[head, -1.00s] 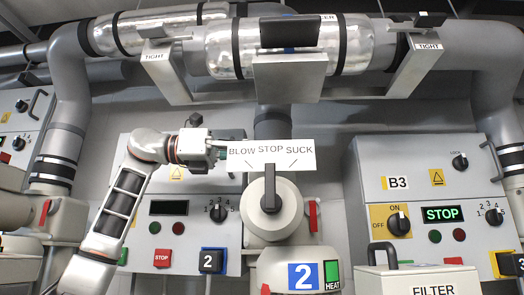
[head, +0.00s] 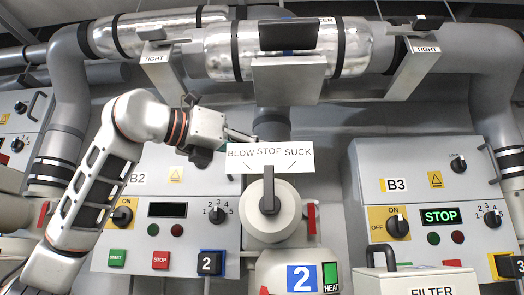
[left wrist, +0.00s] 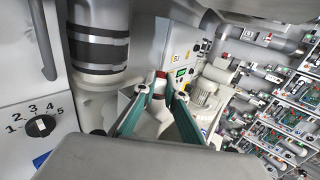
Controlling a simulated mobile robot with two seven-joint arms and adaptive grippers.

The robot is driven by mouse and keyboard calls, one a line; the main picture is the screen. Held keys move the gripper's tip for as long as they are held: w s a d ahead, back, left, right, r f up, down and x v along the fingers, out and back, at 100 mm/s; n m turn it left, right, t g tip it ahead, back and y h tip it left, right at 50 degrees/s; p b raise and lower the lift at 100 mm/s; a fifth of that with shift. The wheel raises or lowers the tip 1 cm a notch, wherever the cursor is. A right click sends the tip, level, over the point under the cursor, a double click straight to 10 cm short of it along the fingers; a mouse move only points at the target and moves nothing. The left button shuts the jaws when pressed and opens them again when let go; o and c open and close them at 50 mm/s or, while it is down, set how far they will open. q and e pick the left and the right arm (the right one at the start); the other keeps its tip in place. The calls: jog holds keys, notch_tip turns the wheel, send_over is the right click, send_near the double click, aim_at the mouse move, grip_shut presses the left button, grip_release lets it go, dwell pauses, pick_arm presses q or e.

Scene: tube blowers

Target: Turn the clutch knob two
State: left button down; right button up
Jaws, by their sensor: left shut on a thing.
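Blower two has a black lever knob (head: 269,192) on its round grey-white housing (head: 287,222). It points upright at STOP under the BLOW STOP SUCK sign (head: 268,157). My left gripper (head: 238,136) is just behind the sign's upper left edge, above and left of this lever. Its teal fingers (left wrist: 157,100) show in the left wrist view, with a white, red-topped shape between them in the picture. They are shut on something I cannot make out. I can read no clutch label. My right gripper is not in view.
Panel B2 (head: 137,235) is below my left arm, with its number knob (head: 218,212), green START and red STOP buttons. Panel B3 (head: 400,160) stands at the right. Silver pipes (head: 345,45) and brackets cross above. A filter box (head: 425,283) is front right.

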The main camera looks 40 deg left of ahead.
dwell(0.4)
pick_arm(q)
jog(key=c, duration=2.1)
grip_release()
jog(key=shift+h, duration=0.3)
